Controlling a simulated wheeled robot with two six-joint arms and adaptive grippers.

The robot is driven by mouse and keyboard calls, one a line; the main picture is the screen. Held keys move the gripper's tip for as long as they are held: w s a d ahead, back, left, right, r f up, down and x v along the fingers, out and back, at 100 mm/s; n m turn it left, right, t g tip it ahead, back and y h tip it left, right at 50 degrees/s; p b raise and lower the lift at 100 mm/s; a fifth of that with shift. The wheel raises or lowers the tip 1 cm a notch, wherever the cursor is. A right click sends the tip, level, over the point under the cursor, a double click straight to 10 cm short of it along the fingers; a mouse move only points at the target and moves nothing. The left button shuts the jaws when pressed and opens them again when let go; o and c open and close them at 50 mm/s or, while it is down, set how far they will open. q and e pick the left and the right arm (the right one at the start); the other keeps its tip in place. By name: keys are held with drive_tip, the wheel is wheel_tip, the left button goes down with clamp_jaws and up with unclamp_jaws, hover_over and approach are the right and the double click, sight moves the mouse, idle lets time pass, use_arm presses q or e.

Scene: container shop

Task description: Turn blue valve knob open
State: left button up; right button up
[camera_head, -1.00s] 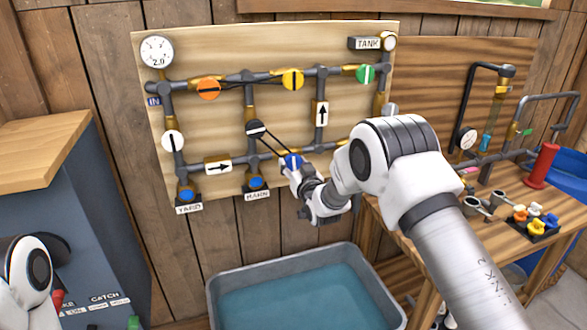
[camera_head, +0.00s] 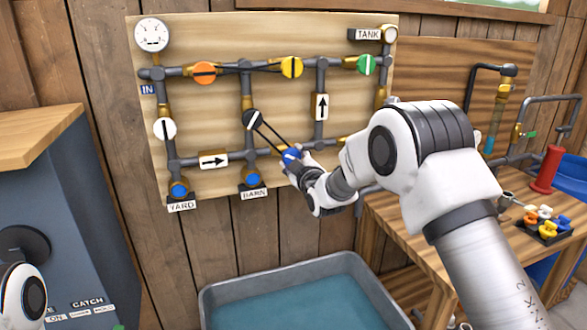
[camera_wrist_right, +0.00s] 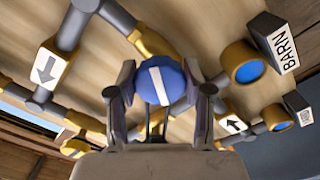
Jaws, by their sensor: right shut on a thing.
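The blue valve knob (camera_head: 291,156) with a white stripe sits on the pipe board, right of the BARN branch. My right gripper (camera_head: 297,166) reaches it from the lower right and is shut on it. In the right wrist view the knob (camera_wrist_right: 160,82) is between the two fingers of my right gripper (camera_wrist_right: 160,92), one on each side. The stripe runs nearly upright there, slightly tilted. Two thin black bars run from near the knob to a dark round knob (camera_head: 254,120) at upper left. The knob's underside is hidden. My left gripper is out of view.
The board (camera_head: 215,105) carries orange, yellow, green and white knobs, arrow plates and a gauge (camera_head: 152,35). Blue-centred outlets sit above the YARD and BARN labels. A water tub (camera_head: 222,290) stands below. A wooden bench (camera_head: 400,235) with coloured parts is at right.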

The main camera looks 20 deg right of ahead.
drive_tip(key=n+b, duration=0.2)
drive_tip(key=n, duration=0.1)
drive_tip(key=shift+f, duration=0.1)
drive_tip(key=shift+n+b, duration=0.9)
drive_tip(key=shift+n, duration=0.8)
drive_tip(key=shift+r, duration=0.2)
drive_tip(key=o, duration=1.2)
drive_tip(key=shift+c, duration=0.2)
drive_tip(key=shift+s, duration=0.1)
drive_tip(key=s, duration=1.1)
drive_tip(key=shift+s+d, duration=0.2)
drive_tip(key=shift+s, duration=0.2)
drive_tip(key=shift+f, duration=0.1)
